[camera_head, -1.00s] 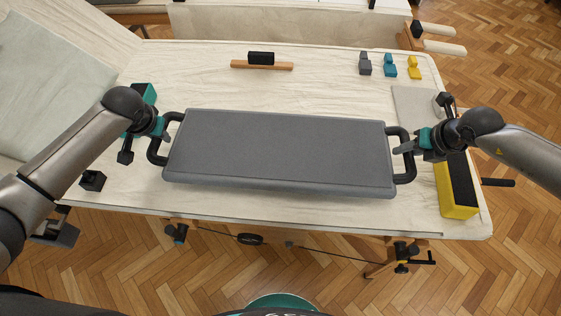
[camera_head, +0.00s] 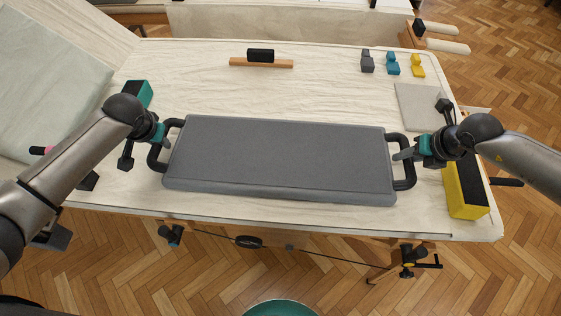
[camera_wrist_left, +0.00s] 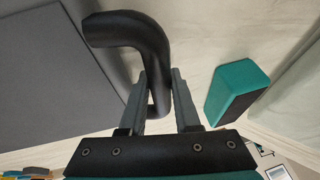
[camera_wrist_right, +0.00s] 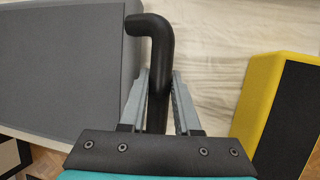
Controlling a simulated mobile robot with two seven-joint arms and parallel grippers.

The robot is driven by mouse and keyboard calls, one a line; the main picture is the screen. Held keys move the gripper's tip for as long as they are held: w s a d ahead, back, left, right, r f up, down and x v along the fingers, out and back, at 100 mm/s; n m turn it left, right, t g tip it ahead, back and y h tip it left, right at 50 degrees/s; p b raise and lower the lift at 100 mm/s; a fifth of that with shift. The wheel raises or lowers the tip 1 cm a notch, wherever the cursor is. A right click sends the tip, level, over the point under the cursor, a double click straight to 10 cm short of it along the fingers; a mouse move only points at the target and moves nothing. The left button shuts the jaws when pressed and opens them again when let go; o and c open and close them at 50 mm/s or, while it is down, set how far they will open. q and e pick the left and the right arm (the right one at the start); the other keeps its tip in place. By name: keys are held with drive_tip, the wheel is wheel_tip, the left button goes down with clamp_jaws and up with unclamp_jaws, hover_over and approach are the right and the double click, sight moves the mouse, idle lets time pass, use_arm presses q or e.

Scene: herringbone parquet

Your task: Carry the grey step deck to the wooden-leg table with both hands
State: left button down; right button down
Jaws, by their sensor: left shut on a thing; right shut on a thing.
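The grey step deck (camera_head: 280,158) is a long flat slab with a black loop handle at each end. It shows in the head view above the cream-covered table (camera_head: 190,75), roughly level; whether it touches the cover is unclear. My left gripper (camera_head: 160,134) is shut on the left handle (camera_wrist_left: 135,30), which runs between its fingers in the left wrist view. My right gripper (camera_head: 407,152) is shut on the right handle (camera_wrist_right: 155,60), also between its fingers. Wooden legs show under the front edge of this table.
A yellow and black block (camera_head: 467,190) lies by the right edge, a teal and black block (camera_head: 139,93) at left. A black block on a wooden bar (camera_head: 261,61) and small grey, blue and yellow weights (camera_head: 391,64) stand at the back. A pale cushion (camera_head: 45,90) is at left.

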use_arm(q)
drive_tip(key=shift+a+f, duration=0.1)
drive_tip(key=shift+f, duration=0.05)
use_arm(e)
drive_tip(key=shift+f, duration=0.2)
use_arm(q)
drive_tip(key=c, duration=1.1)
unclamp_jaws()
drive_tip(key=shift+f, duration=0.1)
use_arm(e)
drive_tip(key=c, duration=1.1)
unclamp_jaws()
drive_tip(key=shift+f, duration=0.1)
use_arm(q)
drive_tip(key=o, duration=0.5)
use_arm(e)
drive_tip(key=o, duration=0.5)
drive_tip(key=shift+a, duration=0.1)
use_arm(q)
drive_tip(key=v, duration=0.8)
use_arm(e)
drive_tip(key=v, duration=1.2)
